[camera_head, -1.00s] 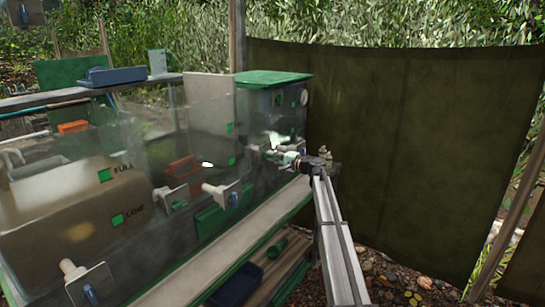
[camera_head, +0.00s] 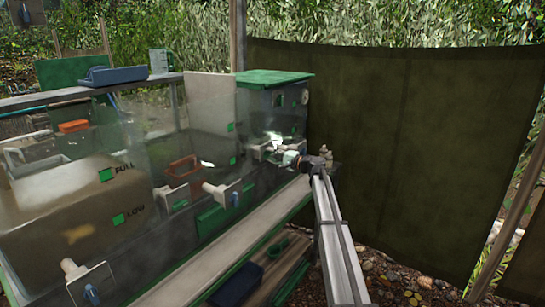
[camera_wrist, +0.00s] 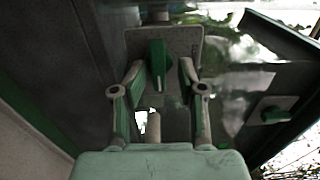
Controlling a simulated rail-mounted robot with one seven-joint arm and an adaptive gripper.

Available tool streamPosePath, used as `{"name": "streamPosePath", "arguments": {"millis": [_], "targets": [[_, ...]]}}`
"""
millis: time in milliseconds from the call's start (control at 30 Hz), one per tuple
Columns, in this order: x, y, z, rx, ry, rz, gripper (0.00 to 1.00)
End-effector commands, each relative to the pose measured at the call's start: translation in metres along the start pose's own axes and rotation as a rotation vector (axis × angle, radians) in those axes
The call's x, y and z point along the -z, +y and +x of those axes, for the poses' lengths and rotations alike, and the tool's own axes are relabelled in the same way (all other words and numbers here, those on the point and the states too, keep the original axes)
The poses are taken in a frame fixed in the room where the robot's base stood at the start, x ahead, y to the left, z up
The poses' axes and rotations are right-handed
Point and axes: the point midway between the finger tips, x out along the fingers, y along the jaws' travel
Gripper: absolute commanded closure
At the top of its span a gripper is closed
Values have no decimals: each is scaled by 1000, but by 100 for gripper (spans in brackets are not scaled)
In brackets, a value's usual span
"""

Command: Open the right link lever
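A green lever (camera_wrist: 158,65) on a pale square plate (camera_wrist: 187,42) shows at the top middle of the wrist view. It stands upright in the picture. My gripper (camera_wrist: 161,68) is open, with one fingertip on each side of the lever. A narrow gap seems to show on both sides, but I cannot tell contact for sure. In the head view my gripper (camera_head: 283,155) is at the far right end of the clear tank's front, at a pale fitting. The lever there is mostly hidden by my gripper and glare.
A second green lever on a pale plate (camera_wrist: 285,104) is at right in the wrist view. A ledge (camera_head: 215,255) runs below. A dark green tarp (camera_head: 420,150) hangs at right.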

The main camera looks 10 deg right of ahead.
Motion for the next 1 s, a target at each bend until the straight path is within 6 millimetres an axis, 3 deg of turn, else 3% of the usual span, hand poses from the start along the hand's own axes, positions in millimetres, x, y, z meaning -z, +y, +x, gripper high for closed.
{"name": "streamPosePath", "arguments": {"millis": [267, 700, 1000], "targets": [[-1, 1, -14, -1, 0, -1, 60], [-2, 0, -93, 0, 1, 0, 60], [-1, 0, -118, 0, -1, 0, 60]]}}
